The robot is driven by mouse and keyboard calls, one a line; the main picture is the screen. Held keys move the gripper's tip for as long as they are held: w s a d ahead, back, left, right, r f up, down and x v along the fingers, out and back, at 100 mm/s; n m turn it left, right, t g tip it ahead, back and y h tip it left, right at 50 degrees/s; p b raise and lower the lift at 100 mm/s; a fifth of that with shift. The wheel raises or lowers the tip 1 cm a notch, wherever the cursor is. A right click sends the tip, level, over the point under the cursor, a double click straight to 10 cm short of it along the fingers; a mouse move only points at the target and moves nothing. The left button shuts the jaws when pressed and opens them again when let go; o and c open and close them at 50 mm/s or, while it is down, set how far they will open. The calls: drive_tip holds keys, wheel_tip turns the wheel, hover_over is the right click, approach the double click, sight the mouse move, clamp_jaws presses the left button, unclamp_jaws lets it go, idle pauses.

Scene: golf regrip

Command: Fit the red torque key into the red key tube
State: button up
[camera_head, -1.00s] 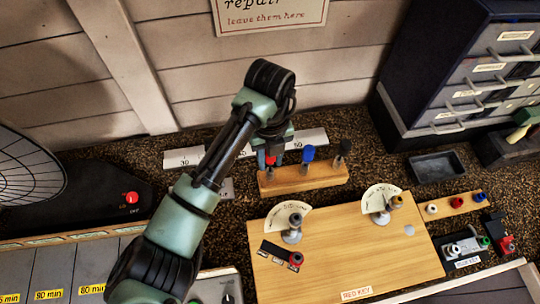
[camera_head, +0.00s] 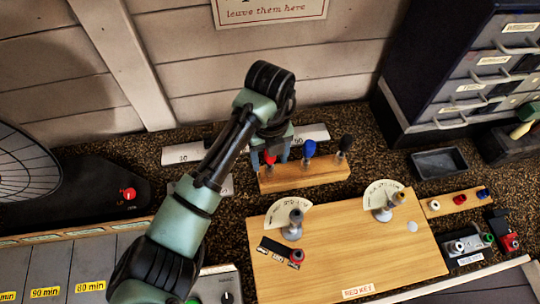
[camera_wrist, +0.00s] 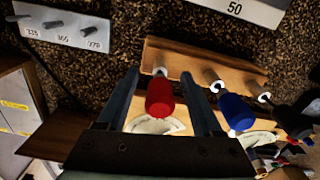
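The red torque key (camera_head: 269,158) stands upright at the left end of the wooden key rack (camera_head: 315,177). In the wrist view its red handle (camera_wrist: 160,98) lies between my fingers, with a gap on both sides. Its lower end meets a pale ring (camera_wrist: 160,71) on the rack, apparently the red key tube; how deep it sits is hard to tell. My gripper (camera_head: 270,153) is open around the handle, above the rack; it also shows in the wrist view (camera_wrist: 163,85).
A blue key (camera_head: 309,148) and a black key (camera_head: 346,143) stand to the right on the same rack, close to my right finger. A wooden board (camera_head: 340,250) with two dials lies in front. Numbered plates (camera_head: 185,154) lie behind.

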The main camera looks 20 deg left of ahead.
wheel_tip(320, 180, up, 13)
idle(0.7)
idle(0.7)
drive_tip(key=w+d+r+n+t+h, duration=0.3)
drive_tip(key=w+d+r+n+t, duration=0.2)
drive_tip(key=w+d+r+t, duration=0.55)
drive_tip(key=w+d+r+n+t+h, duration=0.2)
drive_tip(key=d+r+n+t, duration=0.15)
drive_tip(key=d+r, duration=0.7)
drive_tip(key=s+a+r+n+t, duration=0.1)
drive_tip(key=s+r+n+t, duration=0.25)
drive_tip(key=r, duration=0.55)
drive_tip(key=s+r+n+t, duration=0.3)
drive_tip(key=r+n, duration=0.2)
drive_tip(key=r, duration=0.3)
drive_tip(key=s+a+r+n+t+y, duration=0.5)
drive_tip(key=s+r+n, duration=0.3)
drive_tip(key=s+n, duration=0.2)
drive_tip(key=shift+s+a+r+n+t, duration=0.2)
drive_tip(key=shift+s+a+n+t, duration=0.15)
drive_tip(key=shift+s+t, duration=0.4)
